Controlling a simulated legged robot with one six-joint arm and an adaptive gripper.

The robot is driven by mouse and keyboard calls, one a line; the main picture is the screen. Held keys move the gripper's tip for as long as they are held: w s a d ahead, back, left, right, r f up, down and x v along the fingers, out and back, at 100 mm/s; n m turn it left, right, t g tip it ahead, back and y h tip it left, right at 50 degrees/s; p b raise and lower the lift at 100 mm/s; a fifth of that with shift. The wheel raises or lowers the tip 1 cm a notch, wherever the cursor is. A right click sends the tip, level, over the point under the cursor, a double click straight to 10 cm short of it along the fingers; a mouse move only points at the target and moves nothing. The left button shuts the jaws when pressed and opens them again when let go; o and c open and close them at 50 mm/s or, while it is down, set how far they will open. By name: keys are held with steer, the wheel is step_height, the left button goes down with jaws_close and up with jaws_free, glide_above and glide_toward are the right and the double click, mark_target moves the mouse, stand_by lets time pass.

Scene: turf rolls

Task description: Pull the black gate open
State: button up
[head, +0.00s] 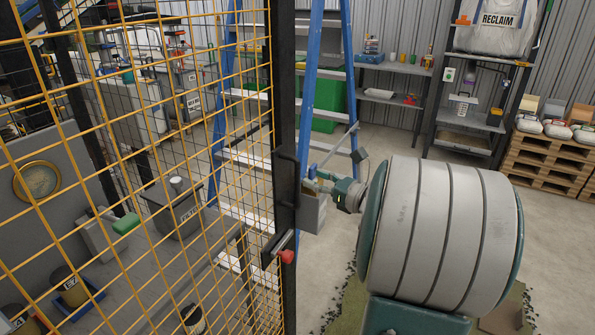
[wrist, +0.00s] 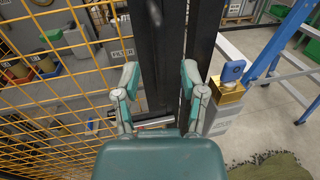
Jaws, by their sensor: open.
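The black gate frame (head: 284,90) stands upright in the middle of the head view, with yellow wire mesh (head: 130,150) to its left. A dark upright handle (head: 287,180) is on the frame, above a latch bar with a red end (head: 286,256). My gripper (head: 313,176) is beside the frame at handle height. In the wrist view its open fingers (wrist: 160,74) stand on either side of a black upright (wrist: 155,50). A second black upright (wrist: 202,40) is just to the right.
A grey box with a brass part and blue knob (wrist: 230,80) is close to the right finger. A blue stepladder (head: 310,70) stands behind the frame. Shelves (head: 475,100) and pallets (head: 550,165) are at right. Bare floor lies behind my arm.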

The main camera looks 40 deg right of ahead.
steer(key=w, duration=0.2)
steer(key=w+a, duration=0.1)
steer(key=w, duration=0.2)
steer(key=shift+w, duration=0.25)
steer(key=shift+a, duration=0.1)
jaws_close()
